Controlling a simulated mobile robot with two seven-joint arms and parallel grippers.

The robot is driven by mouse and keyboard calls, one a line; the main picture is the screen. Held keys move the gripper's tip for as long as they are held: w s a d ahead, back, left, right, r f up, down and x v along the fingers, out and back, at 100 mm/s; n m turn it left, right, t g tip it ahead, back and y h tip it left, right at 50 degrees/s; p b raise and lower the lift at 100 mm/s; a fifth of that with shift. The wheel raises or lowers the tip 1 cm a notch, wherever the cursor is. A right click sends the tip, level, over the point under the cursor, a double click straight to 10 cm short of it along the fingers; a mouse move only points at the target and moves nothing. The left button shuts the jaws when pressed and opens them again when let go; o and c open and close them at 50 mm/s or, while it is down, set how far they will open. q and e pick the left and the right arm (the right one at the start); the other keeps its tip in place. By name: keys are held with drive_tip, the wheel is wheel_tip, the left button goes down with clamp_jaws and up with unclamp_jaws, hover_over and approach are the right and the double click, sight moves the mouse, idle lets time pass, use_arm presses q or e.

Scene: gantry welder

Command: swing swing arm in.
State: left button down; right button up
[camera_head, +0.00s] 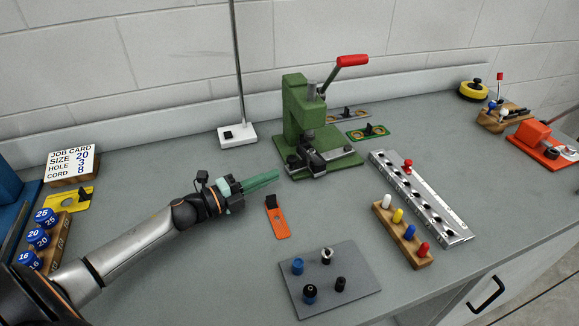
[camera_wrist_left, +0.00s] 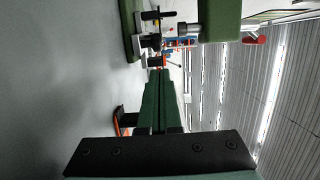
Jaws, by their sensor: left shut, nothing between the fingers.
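A green press (camera_head: 297,105) with a raised, red-tipped lever (camera_head: 353,60) stands on the bench near the wall. Black and silver parts (camera_head: 318,160) sit low on its base; I cannot tell which of them is the swing arm. The press also shows at the top of the left wrist view (camera_wrist_left: 218,20), with small dark and silver parts (camera_wrist_left: 152,40) beyond my fingertips. My left gripper (camera_head: 276,174) is shut and empty, its green fingers pointing right, just left of the press base. In the left wrist view the fingers (camera_wrist_left: 161,76) lie together. My right gripper is not in view.
An orange plate (camera_head: 277,217) lies just below my left gripper. A grey board with pegs (camera_head: 345,262), a wooden peg block (camera_head: 403,240) and a long metal rail (camera_head: 425,200) stand to the right. A pole on a white base (camera_head: 238,135) stands behind.

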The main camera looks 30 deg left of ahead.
use_arm(q)
drive_tip(key=shift+x, duration=3.4)
drive_tip(key=shift+w+a+b, duration=0.3)
drive_tip(key=shift+w+a, duration=0.05)
drive_tip(key=shift+a, duration=0.25)
drive_tip(key=shift+w+a+b, duration=0.25)
drive_tip(key=shift+w+a, duration=0.15)
drive_tip(key=shift+a, duration=0.35)
drive_tip(key=shift+a, duration=0.1)
